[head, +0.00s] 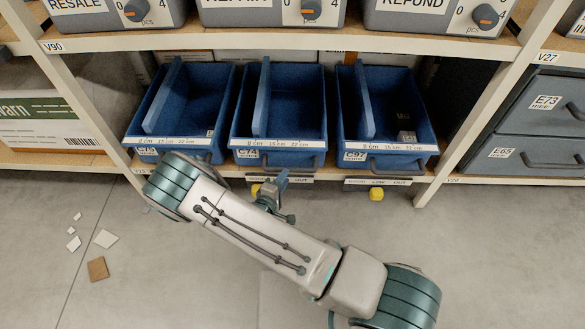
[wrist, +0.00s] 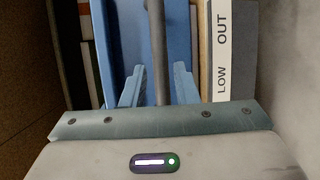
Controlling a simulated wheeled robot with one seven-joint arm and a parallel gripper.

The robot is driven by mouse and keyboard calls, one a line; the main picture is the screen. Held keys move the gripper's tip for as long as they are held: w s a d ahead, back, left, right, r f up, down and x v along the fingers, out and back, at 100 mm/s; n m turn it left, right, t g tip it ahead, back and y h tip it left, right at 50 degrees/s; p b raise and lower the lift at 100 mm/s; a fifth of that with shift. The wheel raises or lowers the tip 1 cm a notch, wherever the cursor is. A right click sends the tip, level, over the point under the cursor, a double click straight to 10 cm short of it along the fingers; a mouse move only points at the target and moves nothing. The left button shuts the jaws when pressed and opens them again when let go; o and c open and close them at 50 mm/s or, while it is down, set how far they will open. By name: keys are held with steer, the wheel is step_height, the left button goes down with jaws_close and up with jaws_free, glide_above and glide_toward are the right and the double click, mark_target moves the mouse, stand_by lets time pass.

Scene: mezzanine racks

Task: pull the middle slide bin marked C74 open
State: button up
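The middle slide bin (head: 310,125) is blue with a tall divider inside and a dark bar handle on its front. Its label, C74 (head: 248,154), is at the lower left of the front. It sits in line with the bins beside it. My gripper (head: 283,180) is just below and in front of this bin's handle. In the wrist view, my two pale blue fingers (wrist: 157,85) are apart. The grey handle bar (wrist: 157,45) runs between them with a gap on both sides. The blue bin front (wrist: 125,40) shows behind.
A left blue bin (head: 200,85) and a right blue bin, C97 (head: 390,155), flank it closely. A rack upright (head: 490,100) stands at the right, with grey drawers (head: 540,105) beyond. A yellow knob (head: 376,194) hangs below the right bin. Paper scraps (head: 106,238) lie on open floor.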

steer(key=b+x, duration=0.1)
steer(key=x, duration=0.6)
steer(key=shift+w+b, duration=0.15)
steer(key=shift+b, duration=0.25)
steer(key=shift+d, duration=0.1)
jaws_close()
